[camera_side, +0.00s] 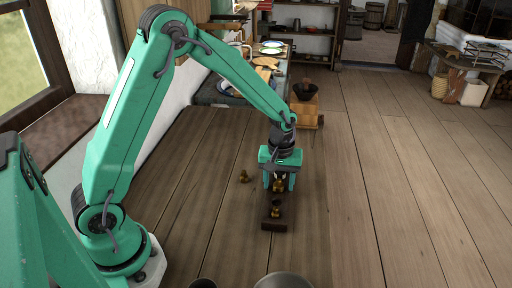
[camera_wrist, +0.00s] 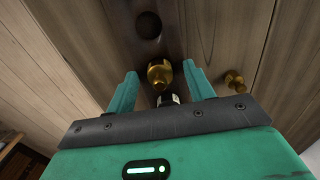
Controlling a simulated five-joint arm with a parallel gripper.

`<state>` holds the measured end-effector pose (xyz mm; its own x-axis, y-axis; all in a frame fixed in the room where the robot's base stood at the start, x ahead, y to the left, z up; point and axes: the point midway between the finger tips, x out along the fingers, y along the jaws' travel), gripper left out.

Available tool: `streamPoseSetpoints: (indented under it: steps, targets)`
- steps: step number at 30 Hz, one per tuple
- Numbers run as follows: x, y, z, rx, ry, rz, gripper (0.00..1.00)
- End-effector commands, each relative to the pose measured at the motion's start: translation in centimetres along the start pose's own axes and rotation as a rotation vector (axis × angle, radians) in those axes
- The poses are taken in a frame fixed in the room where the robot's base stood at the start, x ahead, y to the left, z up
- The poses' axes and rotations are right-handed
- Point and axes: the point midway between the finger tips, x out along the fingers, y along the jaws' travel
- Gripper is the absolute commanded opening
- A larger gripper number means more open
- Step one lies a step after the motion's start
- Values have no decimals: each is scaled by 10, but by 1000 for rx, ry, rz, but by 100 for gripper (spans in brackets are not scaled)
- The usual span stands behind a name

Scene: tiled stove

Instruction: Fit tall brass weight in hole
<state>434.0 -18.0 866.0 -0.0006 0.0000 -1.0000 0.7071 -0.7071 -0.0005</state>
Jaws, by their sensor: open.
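A dark wooden block (camera_side: 273,224) lies on the plank surface below my gripper (camera_side: 280,183). A dark round hole (camera_wrist: 148,25) shows in it at the top of the wrist view. A brass weight (camera_wrist: 160,75) is between my open fingers, with a gap on each side; it also shows below the gripper in the side view (camera_side: 279,187). Another brass piece (camera_side: 275,212) shows at the block's near part. A separate brass weight (camera_side: 244,176) stands on the planks left of the block, and shows right of my fingers in the wrist view (camera_wrist: 234,82). I cannot tell which is the tall one.
A wooden box with a dark bowl (camera_side: 305,91) stands behind my gripper. A bench with plates (camera_side: 271,46) is at the back left. A rounded metal thing (camera_side: 283,281) is cut off at the bottom edge. The planks to the right are clear.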

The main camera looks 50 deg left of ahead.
Motion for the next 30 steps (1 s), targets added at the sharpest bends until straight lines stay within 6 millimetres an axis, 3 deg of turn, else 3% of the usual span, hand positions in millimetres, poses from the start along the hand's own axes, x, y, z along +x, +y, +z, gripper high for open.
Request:
streamPoseSetpoints:
  steps: [8,21,30]
  targets:
    - [-15,1,-1,0,2,2,53]
    - [-68,0,0,0,2,2,53]
    - [-79,0,0,0,0,1,53]
